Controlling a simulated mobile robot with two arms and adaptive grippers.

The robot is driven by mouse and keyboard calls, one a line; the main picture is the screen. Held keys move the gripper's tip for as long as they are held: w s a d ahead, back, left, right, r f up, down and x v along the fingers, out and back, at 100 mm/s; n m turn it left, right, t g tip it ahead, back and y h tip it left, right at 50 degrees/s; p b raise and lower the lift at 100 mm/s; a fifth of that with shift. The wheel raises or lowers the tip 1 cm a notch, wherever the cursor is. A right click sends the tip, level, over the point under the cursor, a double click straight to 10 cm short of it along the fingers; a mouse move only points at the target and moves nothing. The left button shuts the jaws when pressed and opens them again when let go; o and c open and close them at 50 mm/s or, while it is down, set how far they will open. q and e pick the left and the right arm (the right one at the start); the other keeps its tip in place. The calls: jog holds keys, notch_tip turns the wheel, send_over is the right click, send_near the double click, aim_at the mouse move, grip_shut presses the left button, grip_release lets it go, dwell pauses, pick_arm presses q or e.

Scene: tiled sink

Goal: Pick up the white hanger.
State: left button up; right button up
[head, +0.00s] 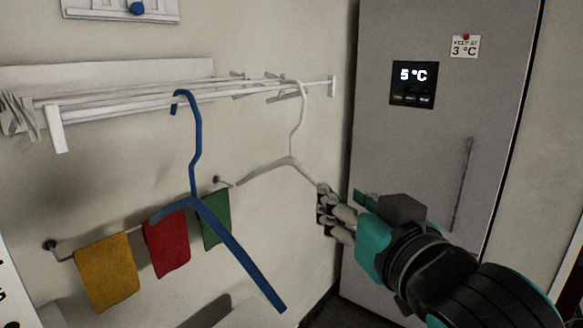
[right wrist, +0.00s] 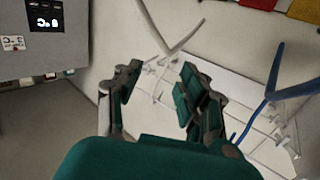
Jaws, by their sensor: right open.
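The white hanger (head: 290,160) hangs by its hook from the white wall rack, near the rack's right end. My right gripper (head: 328,206) is at the lower end of the hanger's right arm, with its fingers overlapping that end in the head view. In the right wrist view the gripper (right wrist: 160,68) is open. The white hanger (right wrist: 172,49) shows beyond and between its fingertips there. I cannot tell whether a finger touches it. My left gripper is not in view.
A blue hanger (head: 196,165) hangs to the left on the white rack (head: 130,98). Yellow (head: 107,270), red (head: 168,243) and green (head: 215,218) cloths hang on a lower bar. A grey fridge (head: 420,150) stands close behind my right gripper.

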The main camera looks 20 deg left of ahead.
notch_tip(320, 180, up, 3)
jog(key=a, duration=0.2)
jog(key=p, duration=0.3)
send_near(291, 148)
jog(key=shift+n+y, duration=0.3)
jog(key=shift+n, duration=0.1)
jog(key=x, duration=0.4)
jog(key=shift+w+f, duration=0.15)
jog(key=shift+w, duration=0.05)
jog(key=shift+w+a+p, duration=0.25)
jog(key=shift+w+p, duration=0.05)
jog(key=shift+w, duration=0.1)
jog(key=shift+w+a+p, duration=0.2)
jog(key=shift+w+p, duration=0.1)
jog(key=p+x, duration=0.2)
jog(key=x, duration=0.1)
jog(key=shift+w+a, duration=0.2)
jog(key=shift+w, duration=0.05)
jog(key=shift+w+a, duration=0.25)
jog(key=shift+w, duration=0.1)
grip_shut()
jog(key=shift+s, duration=0.1)
